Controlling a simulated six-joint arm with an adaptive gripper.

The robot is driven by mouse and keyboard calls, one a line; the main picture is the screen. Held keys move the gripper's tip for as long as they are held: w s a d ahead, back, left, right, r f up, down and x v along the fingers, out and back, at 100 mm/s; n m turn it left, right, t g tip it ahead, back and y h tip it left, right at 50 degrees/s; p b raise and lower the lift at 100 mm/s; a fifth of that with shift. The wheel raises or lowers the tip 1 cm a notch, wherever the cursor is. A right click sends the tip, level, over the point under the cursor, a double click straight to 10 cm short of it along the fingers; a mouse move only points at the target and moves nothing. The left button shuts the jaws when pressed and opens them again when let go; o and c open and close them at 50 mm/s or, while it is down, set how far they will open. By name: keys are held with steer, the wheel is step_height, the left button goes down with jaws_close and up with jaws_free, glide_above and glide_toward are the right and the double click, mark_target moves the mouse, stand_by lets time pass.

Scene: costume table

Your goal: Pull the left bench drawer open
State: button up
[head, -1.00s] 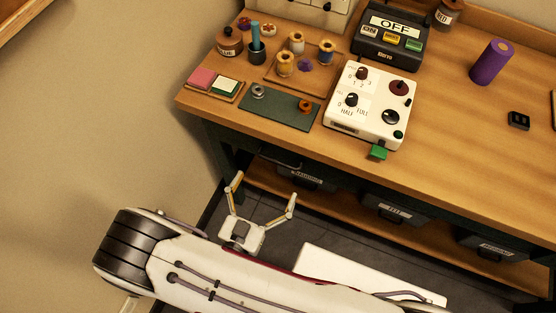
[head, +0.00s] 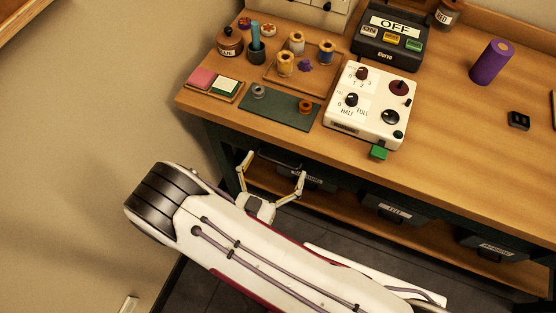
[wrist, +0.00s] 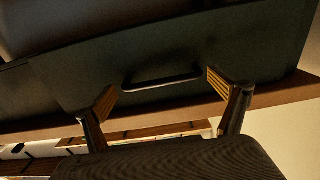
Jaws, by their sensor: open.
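The left bench drawer (wrist: 190,50) has a dark green front that fills much of the wrist view. Its dark bar handle (wrist: 162,83) lies across the lower part of that front. My gripper (wrist: 164,82) is open, with one finger toward each end of the handle and nothing held. In the head view my gripper (head: 275,166) is at the bench's left front, under the tabletop edge. The drawer looks shut. Whether the fingers touch the handle or the front, I cannot tell.
The wooden bench top (head: 450,130) overhangs above my gripper. On it are a white control box (head: 370,105), a green mat (head: 280,109) and spools on a tray. Labelled dark bins (head: 397,209) sit under the bench. The floor in front is mostly clear.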

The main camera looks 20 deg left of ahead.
steer(key=shift+w, duration=0.7)
steer(key=c, duration=1.3)
steer(key=shift+o, duration=0.2)
steer(key=s, duration=1.9)
steer(key=shift+s, duration=0.2)
steer(key=shift+d, duration=0.15)
steer(key=o, duration=1.3)
steer(key=shift+c, duration=0.2)
steer(key=shift+s, duration=0.1)
